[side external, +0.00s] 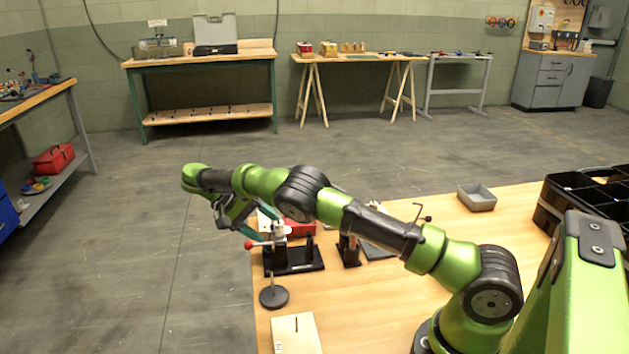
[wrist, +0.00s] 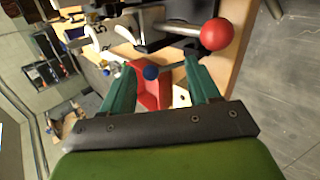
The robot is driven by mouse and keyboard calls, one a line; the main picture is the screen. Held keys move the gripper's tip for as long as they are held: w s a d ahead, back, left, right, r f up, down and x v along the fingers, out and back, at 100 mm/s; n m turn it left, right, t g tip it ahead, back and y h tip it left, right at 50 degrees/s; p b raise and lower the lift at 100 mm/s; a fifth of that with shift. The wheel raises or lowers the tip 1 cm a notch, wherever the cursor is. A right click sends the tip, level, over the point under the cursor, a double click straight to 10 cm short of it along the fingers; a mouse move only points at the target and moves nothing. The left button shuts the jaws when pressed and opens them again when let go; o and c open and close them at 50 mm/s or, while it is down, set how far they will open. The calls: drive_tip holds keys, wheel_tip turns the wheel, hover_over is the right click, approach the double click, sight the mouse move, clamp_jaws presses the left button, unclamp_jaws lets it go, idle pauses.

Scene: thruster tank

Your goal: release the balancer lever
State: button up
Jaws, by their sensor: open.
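A fixture on a black base (side external: 292,258) stands near the table's left edge. A lever with a red ball knob (side external: 249,245) sticks out from its left side. In the wrist view the red knob (wrist: 216,34) is large, on a metal rod beyond and right of the fingers. A small blue ball (wrist: 151,72) on a thin rod appears between the fingers in that view. I cannot tell which lever is the balancer's. My gripper (side external: 257,220) is open above the fixture, its teal fingers (wrist: 161,68) spread. I see no clear contact with either knob.
A red box (side external: 299,229) sits behind the fixture. A black stand (side external: 348,251) is just right of it. A round black weight (side external: 273,297) and a pale board (side external: 296,335) lie in front. A grey tray (side external: 476,198) is farther right. The table's middle is clear.

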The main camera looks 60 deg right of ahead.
drive_tip(key=shift+s+d+t+y, duration=0.55)
drive_tip(key=shift+t+y, duration=0.25)
drive_tip(key=shift+y, duration=0.1)
drive_tip(key=shift+s+d+f+t+y, duration=0.2)
drive_tip(key=shift+s+d+t+y, duration=0.4)
drive_tip(key=shift+t+y, duration=0.45)
drive_tip(key=t+y, duration=0.1)
drive_tip(key=s+d+f+t+y, duration=0.1)
drive_tip(key=shift+s+d+f+t+y, duration=0.1)
drive_tip(key=shift+s+d+t+y, duration=0.05)
drive_tip(key=shift+t+y, duration=0.15)
drive_tip(key=shift+s+d+f+t+y, duration=0.2)
drive_tip(key=shift+f+t+y, duration=0.1)
drive_tip(key=shift+t+y, duration=0.2)
drive_tip(key=shift+s+d+f+t+y, duration=0.1)
drive_tip(key=shift+d+f+t+y, duration=0.1)
drive_tip(key=shift+f+t+y, duration=0.2)
drive_tip(key=a+v, duration=0.1)
drive_tip(key=v, duration=1.6)
drive_tip(key=s+a+r+n+t, duration=0.1)
drive_tip(key=s+a+r+t, duration=0.1)
drive_tip(key=s+a, duration=0.5)
drive_tip(key=s+a+r+n+t, duration=0.2)
drive_tip(key=s+a, duration=0.5)
drive_tip(key=s, duration=0.3)
drive_tip(key=shift+s+a+t, duration=0.35)
drive_tip(key=shift+s, duration=0.05)
drive_tip(key=shift+h, duration=0.25)
